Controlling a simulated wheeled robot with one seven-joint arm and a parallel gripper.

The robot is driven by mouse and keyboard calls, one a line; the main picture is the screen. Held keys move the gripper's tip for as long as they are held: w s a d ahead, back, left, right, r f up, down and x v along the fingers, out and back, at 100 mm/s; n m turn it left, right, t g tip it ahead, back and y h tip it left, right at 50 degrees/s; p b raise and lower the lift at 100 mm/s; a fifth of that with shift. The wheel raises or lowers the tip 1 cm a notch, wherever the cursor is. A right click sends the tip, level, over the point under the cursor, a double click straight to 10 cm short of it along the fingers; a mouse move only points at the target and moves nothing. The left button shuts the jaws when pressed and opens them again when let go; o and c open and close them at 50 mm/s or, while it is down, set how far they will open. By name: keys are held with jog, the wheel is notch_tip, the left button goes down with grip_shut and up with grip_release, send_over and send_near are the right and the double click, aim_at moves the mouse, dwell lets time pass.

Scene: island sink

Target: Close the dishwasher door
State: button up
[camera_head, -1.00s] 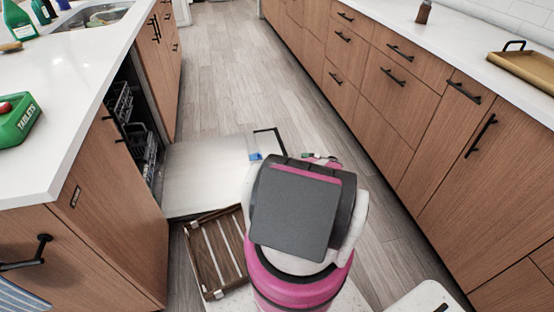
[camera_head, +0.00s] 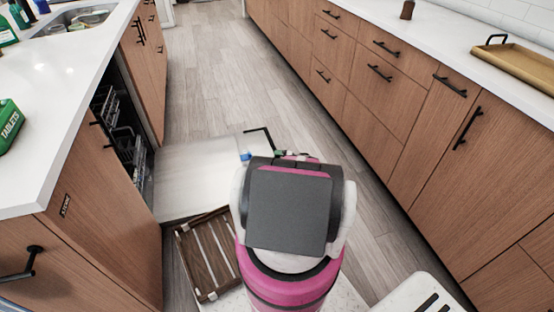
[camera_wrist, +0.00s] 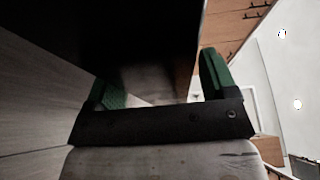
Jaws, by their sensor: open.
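The dishwasher door (camera_head: 190,180) is folded down nearly flat in front of the left island, and a dark handle (camera_head: 262,134) sticks out at its outer edge. Racks (camera_head: 125,140) show inside the dishwasher's dark opening. My arm hides the door's near right part and most of my gripper in the head view. In the wrist view my gripper (camera_wrist: 162,86) is open, its two green-padded fingers apart. A large dark panel (camera_wrist: 110,35), probably the door's underside, fills the top of that view close to the fingers. I cannot tell whether they touch it.
A brown slatted wooden piece (camera_head: 208,255) is on the floor beside the door's near edge. Wooden cabinets (camera_head: 375,110) with dark handles line the right side. The aisle floor (camera_head: 215,75) beyond the door is clear. A tan tray (camera_head: 515,68) sits on the right counter.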

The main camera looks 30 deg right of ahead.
jog(key=shift+a, duration=0.1)
